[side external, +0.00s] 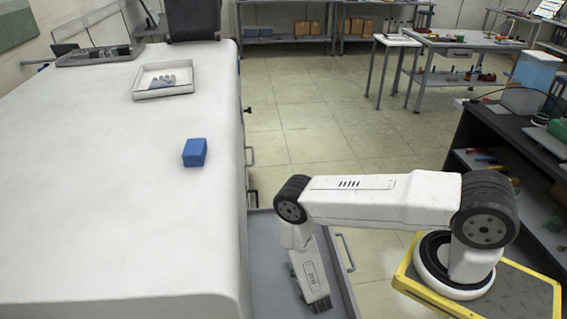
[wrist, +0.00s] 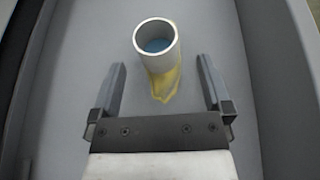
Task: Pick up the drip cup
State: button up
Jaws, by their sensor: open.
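The drip cup (wrist: 157,45) shows in the wrist view as a white, round, open-topped cup with blue inside. A yellow patch (wrist: 165,82) runs down below its rim; I cannot tell whether it is on the cup or on the floor of the grey drawer (wrist: 75,90). My gripper (wrist: 161,66) is open and empty, its two fingers to the left and right of the yellow patch, with the cup's rim just past the tips. In the side external view my gripper (side external: 318,304) points down into the drawer (side external: 270,255), and the cup is hidden there.
The drawer's walls rise close on both sides of the wrist view. A large white bench (side external: 110,200) stands left of the drawer, with a blue block (side external: 195,152) and a shallow tray (side external: 137,94) holding a glove on it. A dark shelf unit (side external: 510,125) stands at right.

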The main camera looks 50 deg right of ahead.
jog(key=shift+w+d+f, duration=0.25)
jog(key=shift+w+d, duration=0.15)
jog(key=shift+w, duration=0.05)
jog(key=shift+x, duration=2.6)
jog(key=shift+w+a, duration=0.1)
jog(key=shift+w, duration=0.05)
jog(key=c, duration=1.3)
jog(key=shift+r, duration=0.2)
